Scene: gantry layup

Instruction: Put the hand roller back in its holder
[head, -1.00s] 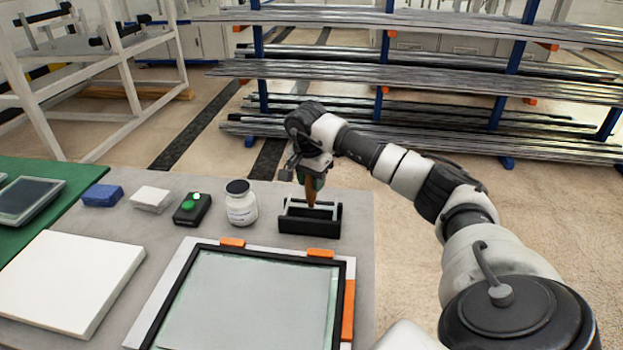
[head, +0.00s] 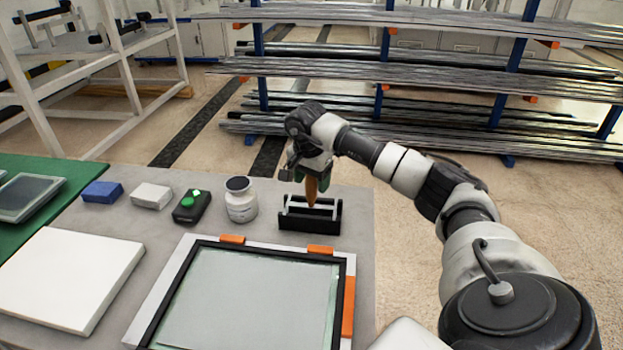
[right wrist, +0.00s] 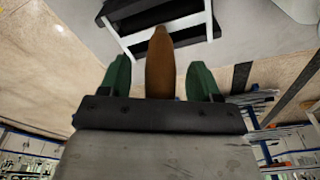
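The hand roller shows as a brown handle (head: 311,190) standing upright over the black holder (head: 308,224) at the table's far right. The handle also shows in the right wrist view (right wrist: 160,65). Pale bars run across the holder; I cannot tell how far the roller sits down in it. My right gripper (head: 312,176) is above the holder. Its green fingers (right wrist: 160,80) stand open on both sides of the handle, with a visible gap each side. My left gripper is not in view.
A white jar (head: 241,205) stands close left of the holder. A black box with a green button (head: 191,207), a white block (head: 151,196) and a blue block (head: 102,192) are further left. A black-framed plate (head: 245,300) lies in front.

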